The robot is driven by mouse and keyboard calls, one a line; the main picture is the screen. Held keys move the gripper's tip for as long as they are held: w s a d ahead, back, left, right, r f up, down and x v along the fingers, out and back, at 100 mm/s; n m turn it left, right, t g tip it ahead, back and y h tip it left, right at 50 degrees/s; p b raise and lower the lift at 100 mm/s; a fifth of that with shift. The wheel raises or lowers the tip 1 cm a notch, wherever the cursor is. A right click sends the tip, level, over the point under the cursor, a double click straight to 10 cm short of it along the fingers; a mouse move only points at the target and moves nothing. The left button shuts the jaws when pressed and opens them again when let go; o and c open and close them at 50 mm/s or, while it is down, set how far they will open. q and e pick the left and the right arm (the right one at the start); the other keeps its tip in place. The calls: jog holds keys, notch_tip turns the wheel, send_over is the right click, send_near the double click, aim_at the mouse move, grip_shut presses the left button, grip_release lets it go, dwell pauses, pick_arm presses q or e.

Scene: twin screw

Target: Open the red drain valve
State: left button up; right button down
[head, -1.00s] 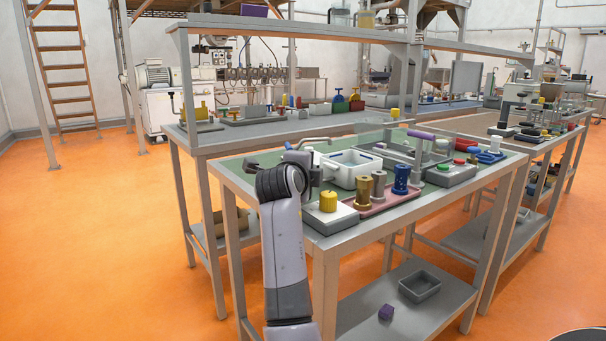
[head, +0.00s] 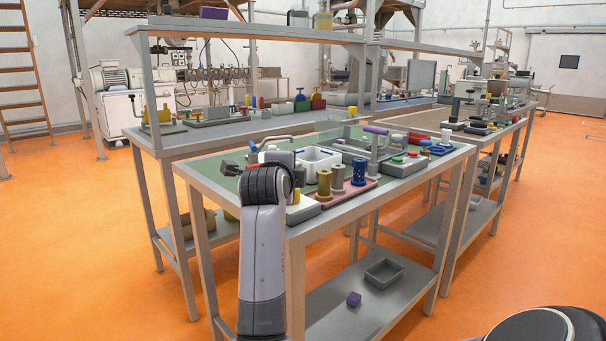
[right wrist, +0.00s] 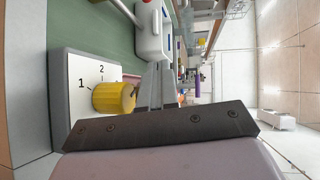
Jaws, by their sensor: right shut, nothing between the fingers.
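A red piece with a raised handle (head: 318,101) stands on the rear bench beside a similar blue one (head: 300,102). It is small and far off, and I cannot tell if it is the drain valve or how its handle is set. My right arm (head: 262,260) rises in front of the near bench, with its dark wrist over the bench's left front part. In the right wrist view my right gripper (right wrist: 168,76) is shut and empty, beside a yellow knob (right wrist: 114,97) on a dial box marked 1 and 2. My left gripper is out of view.
Orange floor at left is clear.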

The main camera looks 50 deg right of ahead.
jog(key=shift+s+a+r, duration=0.2)
jog(key=shift+s+a, duration=0.15)
jog(key=shift+s, duration=0.55)
jog(key=shift+s+a+r, duration=0.2)
jog(key=shift+s+a, duration=0.15)
jog(key=shift+s, duration=0.55)
jog(key=shift+s+a+r, duration=0.2)
jog(key=shift+s+a, duration=0.15)
jog(key=shift+s, duration=0.55)
